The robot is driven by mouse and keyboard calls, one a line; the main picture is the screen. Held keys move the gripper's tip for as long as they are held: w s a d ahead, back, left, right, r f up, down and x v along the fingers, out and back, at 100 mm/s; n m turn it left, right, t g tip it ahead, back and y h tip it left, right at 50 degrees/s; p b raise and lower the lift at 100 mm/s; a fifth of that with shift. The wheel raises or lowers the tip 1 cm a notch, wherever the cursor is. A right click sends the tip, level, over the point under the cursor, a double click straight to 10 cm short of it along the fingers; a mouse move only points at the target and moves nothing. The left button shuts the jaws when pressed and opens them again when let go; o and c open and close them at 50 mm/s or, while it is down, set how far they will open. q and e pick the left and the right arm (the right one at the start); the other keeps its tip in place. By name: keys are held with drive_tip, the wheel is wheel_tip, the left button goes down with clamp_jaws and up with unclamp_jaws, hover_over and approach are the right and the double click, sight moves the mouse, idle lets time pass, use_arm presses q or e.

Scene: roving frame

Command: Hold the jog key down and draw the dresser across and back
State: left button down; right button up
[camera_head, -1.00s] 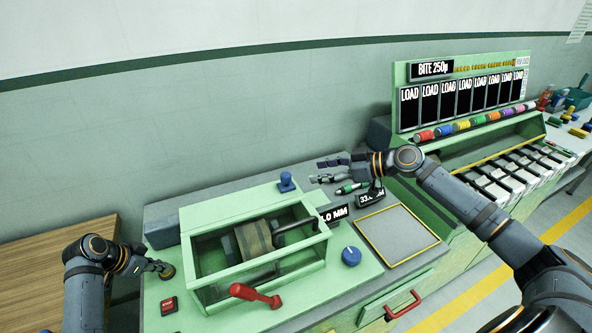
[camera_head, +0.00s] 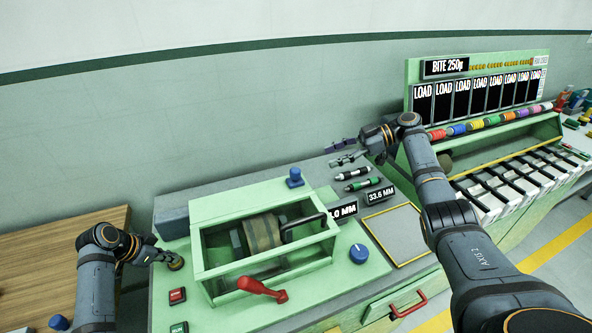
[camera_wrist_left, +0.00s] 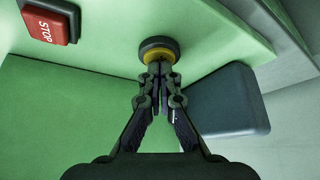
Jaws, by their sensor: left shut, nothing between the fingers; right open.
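A dark round key with a yellow collar (camera_head: 175,262) sits on the left end of the green machine. It also shows in the left wrist view (camera_wrist_left: 158,47); no label on it is readable. My left gripper (camera_head: 160,259) is shut and empty, its tips at the key's near side, seemingly touching it. My right gripper (camera_head: 338,152) is open and empty, above the back edge of the bench. I cannot tell which part is the dresser: a blue knob (camera_head: 295,178) stands on the housing's back rim, and two pen-like tools (camera_head: 352,173) lie below my right gripper.
The open green housing (camera_head: 207,272) holds a dark roll (camera_head: 262,232) with a black handle. A red lever (camera_head: 262,290), blue dial (camera_head: 359,253), red STOP button (camera_head: 177,295) and grey framed pad (camera_head: 395,233) surround it. A LOAD rack (camera_head: 478,66) stands at right.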

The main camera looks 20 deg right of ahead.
sight(297, 169)
drive_tip(key=shift+n+g, duration=0.3)
drive_tip(key=shift+g, duration=0.1)
drive_tip(key=x, duration=1.2)
drive_tip(key=shift+s+a+r, duration=0.1)
drive_tip(key=shift+a+r, duration=0.15)
drive_tip(key=shift+a, duration=0.3)
drive_tip(key=shift+c, duration=0.2)
clamp_jaws()
